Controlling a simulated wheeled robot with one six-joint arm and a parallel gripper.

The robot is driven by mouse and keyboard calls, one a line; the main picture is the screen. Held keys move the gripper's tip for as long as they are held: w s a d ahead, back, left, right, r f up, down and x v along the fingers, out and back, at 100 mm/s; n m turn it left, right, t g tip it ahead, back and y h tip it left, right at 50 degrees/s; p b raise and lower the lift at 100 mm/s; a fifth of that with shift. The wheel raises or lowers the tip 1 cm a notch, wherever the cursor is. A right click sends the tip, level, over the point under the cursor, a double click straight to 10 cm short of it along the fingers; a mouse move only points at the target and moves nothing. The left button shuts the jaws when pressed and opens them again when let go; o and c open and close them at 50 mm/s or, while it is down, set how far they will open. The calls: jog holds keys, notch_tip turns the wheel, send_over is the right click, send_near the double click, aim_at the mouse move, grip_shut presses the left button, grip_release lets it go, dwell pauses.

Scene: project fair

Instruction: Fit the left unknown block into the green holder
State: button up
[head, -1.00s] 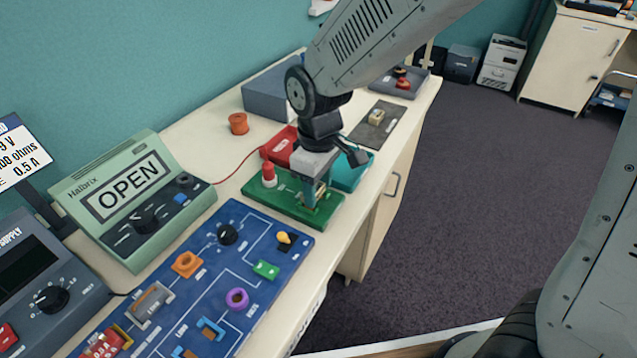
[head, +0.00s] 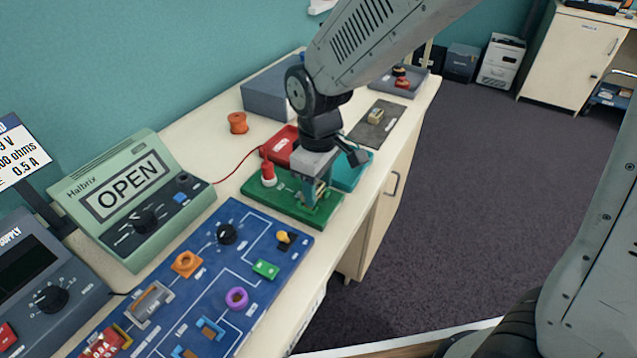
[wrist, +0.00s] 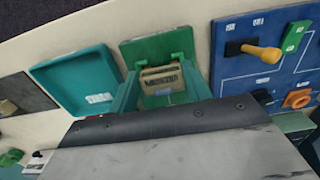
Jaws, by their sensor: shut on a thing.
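The green holder (head: 262,198) is a green board with a red-topped white post, lying on the bench beside the meter. My gripper (head: 312,196) points down over its right part. In the wrist view my gripper (wrist: 162,88) is shut on a tan block (wrist: 161,78) with a dark marked strip, in front of the green holder (wrist: 158,47). The block's lower side is hidden, so I cannot tell whether it is seated or just above the holder. Another tan block (head: 375,116) lies on the dark mat (head: 366,131).
The meter (head: 133,200) reads OPEN. A blue circuit board (head: 205,265) lies close in front of the holder. A red tray (head: 279,148) and a teal tray (head: 349,172) sit just behind it. An orange spool (head: 238,122) stands near the wall.

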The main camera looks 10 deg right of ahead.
jog(key=shift+f, duration=0.6)
dwell(0.8)
jog(key=o, duration=1.5)
jog(key=shift+o, duration=0.2)
jog(key=shift+r, duration=3.95)
jog(key=s+d+r+m, duration=0.4)
jog(key=s+d+m, duration=0.1)
jog(key=s+d, duration=0.4)
jog(key=s+d+r+m+t, duration=0.1)
jog(key=s+d+r+m, duration=0.3)
jog(key=s+d, duration=0.5)
jog(key=shift+s+d+m, duration=0.35)
jog(key=shift+d+m, duration=0.35)
jog(key=shift+d, duration=0.2)
